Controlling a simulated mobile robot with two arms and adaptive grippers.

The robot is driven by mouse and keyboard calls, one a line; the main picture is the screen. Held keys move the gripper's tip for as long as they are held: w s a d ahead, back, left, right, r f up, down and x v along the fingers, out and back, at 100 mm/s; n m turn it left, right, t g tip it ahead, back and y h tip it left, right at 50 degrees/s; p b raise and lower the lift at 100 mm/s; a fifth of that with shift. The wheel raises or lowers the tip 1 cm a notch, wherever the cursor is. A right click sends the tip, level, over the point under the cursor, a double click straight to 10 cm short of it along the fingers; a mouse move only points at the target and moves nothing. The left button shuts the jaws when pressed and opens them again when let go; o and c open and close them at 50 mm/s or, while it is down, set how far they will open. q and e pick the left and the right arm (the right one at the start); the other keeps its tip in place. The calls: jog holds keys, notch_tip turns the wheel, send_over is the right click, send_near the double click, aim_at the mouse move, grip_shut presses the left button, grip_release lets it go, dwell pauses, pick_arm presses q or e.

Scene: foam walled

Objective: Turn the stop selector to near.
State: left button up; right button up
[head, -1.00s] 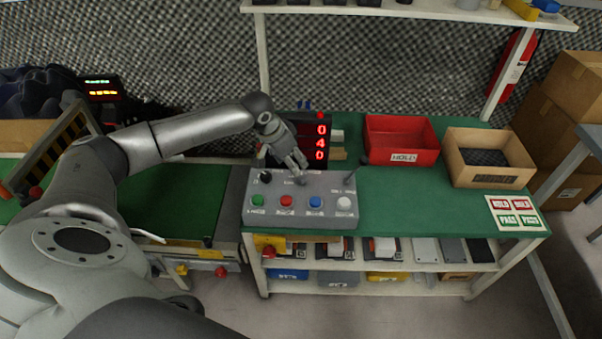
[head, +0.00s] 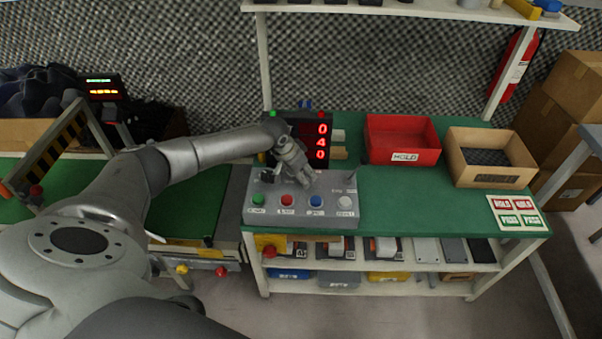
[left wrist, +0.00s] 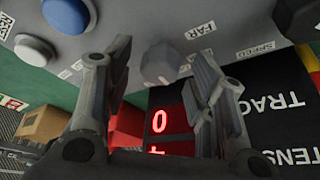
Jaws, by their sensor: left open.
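The grey control box (head: 300,218) stands on the green bench top, with knobs along its back and coloured push buttons in front. In the left wrist view a round grey knob (left wrist: 160,64), likely the stop selector, sits near a FAR label (left wrist: 200,31). Its pointing direction and the near label cannot be made out. My left gripper (head: 306,180) is over the middle back of the box; in the left wrist view its open fingers (left wrist: 161,55) stand on either side of the knob. I cannot tell whether they touch it. In the head view the gripper hides this knob. My right gripper is not in view.
A dark display (head: 318,140) reading 0 4 0 stands just behind the box. A small lever (head: 351,177) rises at the box's back right and a dark knob (head: 267,176) at its back left. A red bin (head: 403,158) and a cardboard box (head: 492,180) stand to the right.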

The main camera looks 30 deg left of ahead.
pick_arm(q)
jog(key=shift+c, duration=0.2)
jog(key=c, duration=1)
jog(key=shift+o, duration=0.2)
jog(key=shift+r+n+p, duration=0.1)
jog(key=shift+n+p, duration=0.2)
jog(key=shift+p, duration=0.3)
jog(key=n+p, duration=0.1)
jog(key=p, duration=0.1)
jog(key=n+y+p, duration=0.1)
jog(key=p, duration=0.1)
jog(key=n+p, duration=0.2)
jog(key=shift+d+r+y, duration=0.1)
jog(key=shift+d+y, duration=0.15)
jog(key=shift+y, duration=0.15)
jog(key=shift+n+y+p, duration=0.4)
jog(key=shift+n+p, duration=0.55)
jog(key=shift+n, duration=0.25)
jog(key=shift+f+n+y+p, duration=0.25)
jog(key=shift+n+p, duration=0.25)
jog(key=shift+n, duration=0.4)
jog(key=o, duration=1)
